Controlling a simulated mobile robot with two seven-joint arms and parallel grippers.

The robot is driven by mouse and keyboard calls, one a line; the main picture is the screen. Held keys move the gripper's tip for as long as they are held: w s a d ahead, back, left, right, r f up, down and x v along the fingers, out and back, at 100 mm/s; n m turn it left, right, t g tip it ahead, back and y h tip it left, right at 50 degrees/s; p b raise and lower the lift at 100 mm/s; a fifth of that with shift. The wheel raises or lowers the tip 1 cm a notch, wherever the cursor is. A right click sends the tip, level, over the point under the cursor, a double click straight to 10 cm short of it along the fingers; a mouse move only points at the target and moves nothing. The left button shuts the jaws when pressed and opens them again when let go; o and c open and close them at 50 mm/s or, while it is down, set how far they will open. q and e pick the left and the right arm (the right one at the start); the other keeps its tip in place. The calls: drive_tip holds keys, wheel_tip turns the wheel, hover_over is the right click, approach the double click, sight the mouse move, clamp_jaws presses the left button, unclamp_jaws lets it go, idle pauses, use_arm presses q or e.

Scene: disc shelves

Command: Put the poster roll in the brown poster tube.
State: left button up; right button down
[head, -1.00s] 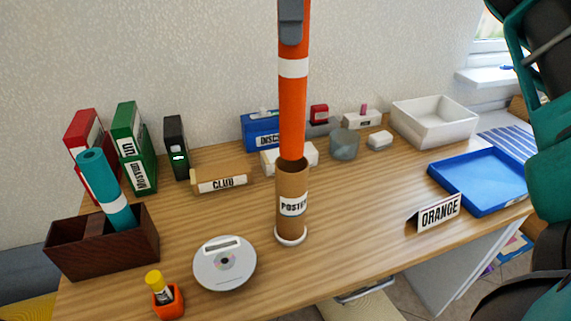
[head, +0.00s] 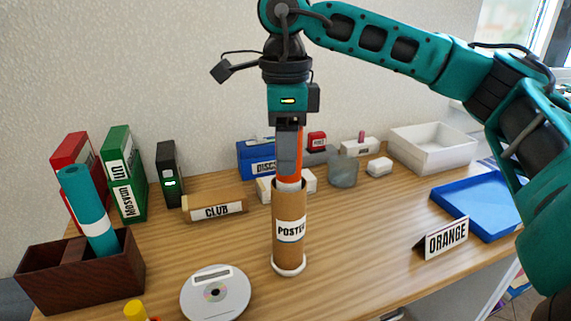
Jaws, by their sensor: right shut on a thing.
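The brown poster tube (head: 289,251) stands upright on the desk with a "POSTER" label and a white base. The orange poster roll (head: 298,152) is upright with its lower part inside the tube. Its white band shows just at the tube's mouth. My right gripper (head: 289,172) points straight down from above and is shut on the roll's upper part, its fingers close above the tube's rim. The gripper hides most of the roll that stands out of the tube. My left gripper is not in view.
A teal roll (head: 88,205) leans in a dark brown box (head: 78,284) at left. A silver disc player (head: 214,294) lies left of the tube. An "ORANGE" sign (head: 445,239) and a blue tray (head: 474,203) are at right. Binders and small boxes stand behind.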

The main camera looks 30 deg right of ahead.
wheel_tip(320, 180, down, 3)
drive_tip(key=shift+r, duration=0.15)
drive_tip(key=c, duration=0.6)
unclamp_jaws()
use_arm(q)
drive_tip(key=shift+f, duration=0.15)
use_arm(e)
drive_tip(key=shift+o, duration=0.2)
drive_tip(key=shift+r, duration=0.2)
wheel_tip(320, 180, up, 10)
drive_tip(key=shift+r+p, duration=0.25)
drive_tip(key=shift+p, duration=0.6)
drive_tip(key=shift+r, duration=0.65)
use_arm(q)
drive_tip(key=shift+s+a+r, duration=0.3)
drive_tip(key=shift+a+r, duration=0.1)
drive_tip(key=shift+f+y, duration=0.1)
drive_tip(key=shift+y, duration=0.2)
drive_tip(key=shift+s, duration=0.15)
use_arm(e)
drive_tip(key=shift+f, duration=0.1)
